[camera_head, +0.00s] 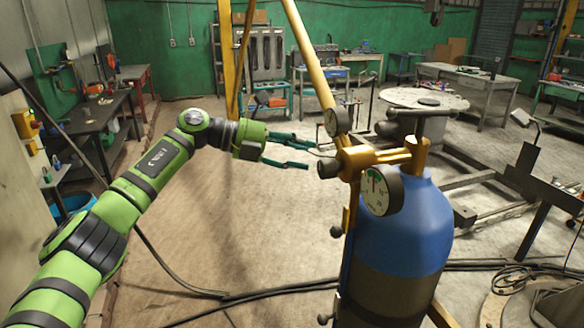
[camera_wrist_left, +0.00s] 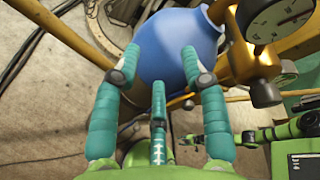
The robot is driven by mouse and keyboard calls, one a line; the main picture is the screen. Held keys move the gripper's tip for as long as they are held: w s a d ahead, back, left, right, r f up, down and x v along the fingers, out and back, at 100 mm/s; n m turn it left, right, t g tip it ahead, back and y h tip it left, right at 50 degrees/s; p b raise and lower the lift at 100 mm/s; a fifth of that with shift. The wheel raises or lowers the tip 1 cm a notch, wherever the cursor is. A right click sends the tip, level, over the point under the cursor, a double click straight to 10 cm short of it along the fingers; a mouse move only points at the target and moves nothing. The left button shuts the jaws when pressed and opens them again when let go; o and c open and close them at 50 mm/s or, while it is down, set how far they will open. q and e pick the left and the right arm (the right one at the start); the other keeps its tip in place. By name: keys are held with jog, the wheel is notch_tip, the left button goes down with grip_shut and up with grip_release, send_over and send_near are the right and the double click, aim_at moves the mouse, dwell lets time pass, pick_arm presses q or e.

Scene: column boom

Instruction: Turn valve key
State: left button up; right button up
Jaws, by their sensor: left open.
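A blue gas cylinder (camera_head: 405,225) stands upright at the right of centre in the head view. What looks like the valve key is a dark crossbar (camera_head: 425,112) on the brass valve stem (camera_head: 416,155) at its top. A brass regulator (camera_head: 370,158) with a round gauge (camera_head: 380,190) sticks out to the left. My left gripper (camera_head: 310,154) is open and empty, left of the regulator and apart from the key. In the left wrist view the open teal fingers (camera_wrist_left: 158,75) point at the blue cylinder (camera_wrist_left: 180,48); the key cannot be made out there.
A yellow slanted pole (camera_head: 310,55) rises behind the regulator. Black cables (camera_head: 250,297) cross the floor. A round-topped table (camera_head: 395,97) stands behind the cylinder.

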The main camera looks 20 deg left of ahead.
pick_arm(q)
notch_tip(320, 180, down, 5)
jog(key=w+a+n+t, duration=0.2)
jog(key=n, duration=0.1)
jog(key=shift+w+f+n+h, duration=0.15)
jog(key=shift+n+h, duration=0.15)
